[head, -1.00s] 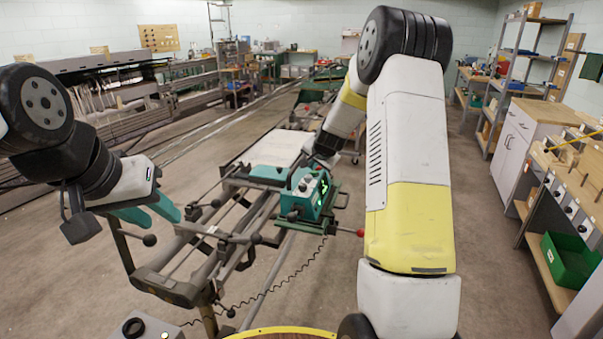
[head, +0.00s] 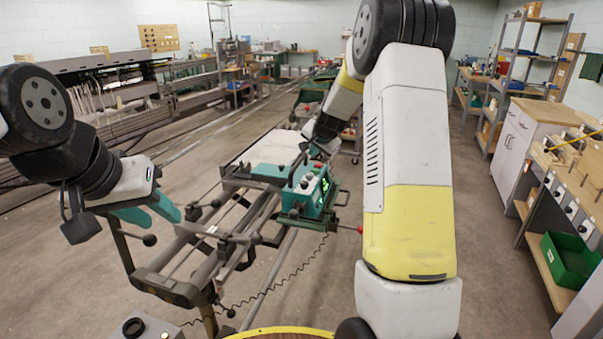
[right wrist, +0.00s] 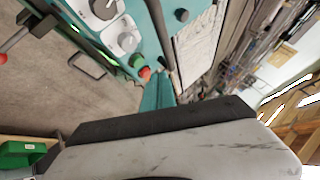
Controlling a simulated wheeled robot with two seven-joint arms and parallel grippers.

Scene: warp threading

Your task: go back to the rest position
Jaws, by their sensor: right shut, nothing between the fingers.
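My left gripper (head: 150,212) shows at the left of the head view. Its two teal fingers are spread apart and empty, above the left end of the threading machine's frame. My right arm reaches forward over the right side of the machine. Its wrist hides most of the right gripper in the head view. In the right wrist view the right gripper's teal fingers (right wrist: 159,90) are together with nothing between them, beside the teal machine head. That teal machine head (head: 311,192) has knobs and green lights and sits on the frame's rails.
A grey machine frame (head: 178,286) with black-knobbed levers stands between my arms. A red-knobbed lever (head: 360,229) projects right near my right arm. A workbench with a green bin (head: 570,258) stands at right. Open floor lies between the frame and the bench.

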